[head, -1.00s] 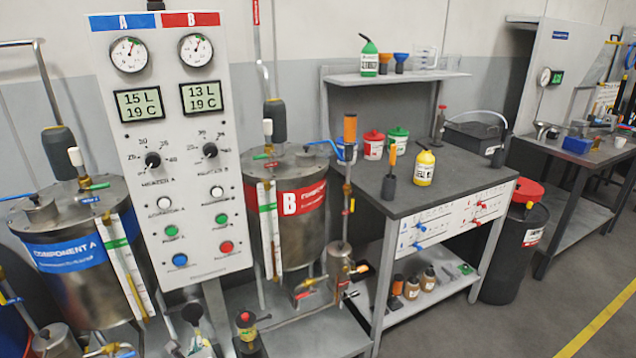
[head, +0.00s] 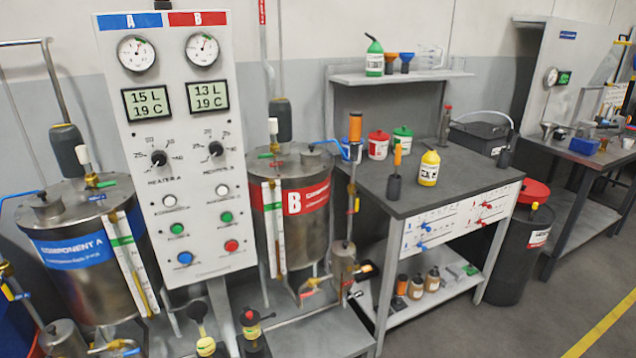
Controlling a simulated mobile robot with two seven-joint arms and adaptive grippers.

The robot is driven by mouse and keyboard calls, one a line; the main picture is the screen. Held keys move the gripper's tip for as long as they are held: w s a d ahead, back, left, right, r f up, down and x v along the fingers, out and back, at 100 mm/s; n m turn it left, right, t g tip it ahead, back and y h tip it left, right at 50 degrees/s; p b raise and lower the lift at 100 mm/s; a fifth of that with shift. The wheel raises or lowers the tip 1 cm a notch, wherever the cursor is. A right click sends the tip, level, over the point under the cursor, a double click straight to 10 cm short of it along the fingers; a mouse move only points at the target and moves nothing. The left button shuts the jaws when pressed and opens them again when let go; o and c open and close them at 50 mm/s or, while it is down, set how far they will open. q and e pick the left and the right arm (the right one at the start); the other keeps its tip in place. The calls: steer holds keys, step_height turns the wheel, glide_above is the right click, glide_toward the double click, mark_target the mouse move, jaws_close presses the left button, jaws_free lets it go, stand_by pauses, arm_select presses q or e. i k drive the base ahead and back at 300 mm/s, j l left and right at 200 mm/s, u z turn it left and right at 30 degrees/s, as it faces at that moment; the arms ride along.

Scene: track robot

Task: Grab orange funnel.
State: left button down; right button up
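The orange funnel (head: 391,57) is small in the head view. It stands on the raised shelf (head: 350,79) above the grey workbench (head: 458,185). A blue funnel (head: 407,58) stands close beside it on the right. A green bottle with a white label (head: 375,57) stands just to its left. The funnels are too small to make out in detail. Neither my left nor my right gripper shows in the head view.
The control panel (head: 180,240) and two steel tanks, A (head: 85,275) and B (head: 300,235), stand at left. The bench holds red (head: 378,146) and green-lidded (head: 402,142) tubs and a yellow bottle (head: 428,167). A black drum (head: 518,250) stands right; floor is clear at lower right.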

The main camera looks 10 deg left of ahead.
mark_target(388, 57)
steer(key=j+u, duration=0.1)
steer(key=u, duration=0.95)
steer(key=z, duration=1.25)
steer(key=i+l, duration=0.2)
steer(key=l, duration=0.25)
steer(key=i+l+z, duration=0.15)
steer(key=l, duration=0.3)
steer(key=i+l, duration=0.3)
steer(key=i+l+z, duration=0.15)
steer(key=l, duration=0.4)
steer(key=i+l, duration=0.35)
steer(key=l+z, duration=0.05)
